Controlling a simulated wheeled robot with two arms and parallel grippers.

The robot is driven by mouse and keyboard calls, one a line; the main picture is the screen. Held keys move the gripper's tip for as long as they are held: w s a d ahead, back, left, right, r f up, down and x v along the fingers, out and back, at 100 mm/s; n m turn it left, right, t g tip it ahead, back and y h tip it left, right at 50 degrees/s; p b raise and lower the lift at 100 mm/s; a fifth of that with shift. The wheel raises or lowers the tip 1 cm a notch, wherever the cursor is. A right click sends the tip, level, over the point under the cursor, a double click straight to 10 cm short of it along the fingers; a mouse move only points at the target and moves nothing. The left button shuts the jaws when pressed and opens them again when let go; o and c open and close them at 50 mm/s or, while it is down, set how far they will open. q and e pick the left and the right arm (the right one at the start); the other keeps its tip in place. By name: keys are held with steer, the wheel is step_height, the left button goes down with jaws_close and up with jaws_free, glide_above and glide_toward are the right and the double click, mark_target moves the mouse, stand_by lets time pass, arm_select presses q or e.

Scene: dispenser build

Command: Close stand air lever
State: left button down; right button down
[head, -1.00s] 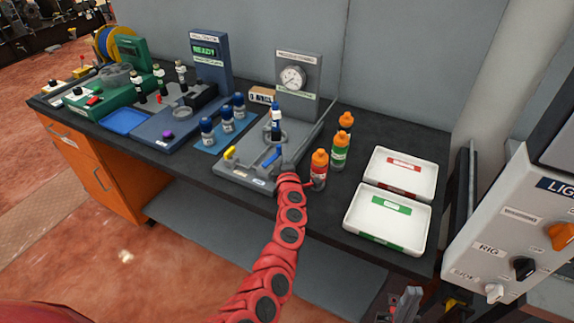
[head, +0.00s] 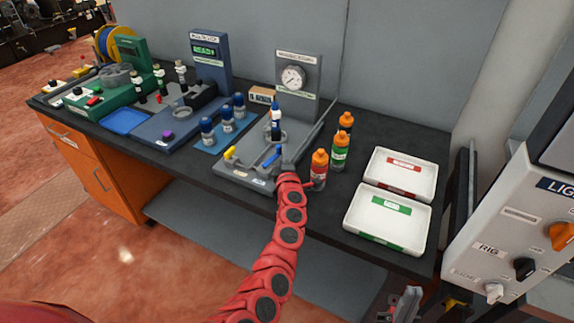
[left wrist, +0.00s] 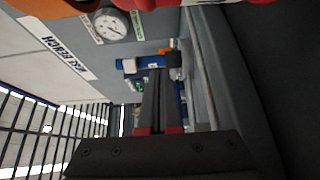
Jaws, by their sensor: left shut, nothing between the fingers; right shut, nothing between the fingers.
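The grey stand (head: 240,178) with a round gauge (head: 293,77) sits on the dark bench. On its base are a blue lever (head: 272,157) and a yellow lever (head: 230,153); I cannot tell which is the air lever. A dark bottle with a blue cap (head: 276,121) stands upright behind the blue lever. My left gripper (head: 284,166) is shut and empty, close to the blue lever; contact is unclear. In the left wrist view its shut fingers (left wrist: 156,105) point toward a blue-and-white bottle (left wrist: 145,63). My right gripper (head: 405,303) is shut, low at the bottom right.
An orange-capped bottle (head: 319,170) stands right beside my left wrist, with a green one (head: 340,152) behind. Two white trays (head: 388,246) lie to the right. A blue station (head: 167,132) with bottles is to the left. A control panel (head: 510,235) stands far right.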

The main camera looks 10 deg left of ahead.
stand_by(0.5)
arm_select(q)
steer(key=shift+s+d, duration=0.25)
steer(key=shift+s, duration=0.25)
steer(key=b+v, duration=0.2)
steer(key=v, duration=1.4)
steer(key=shift+s, duration=0.15)
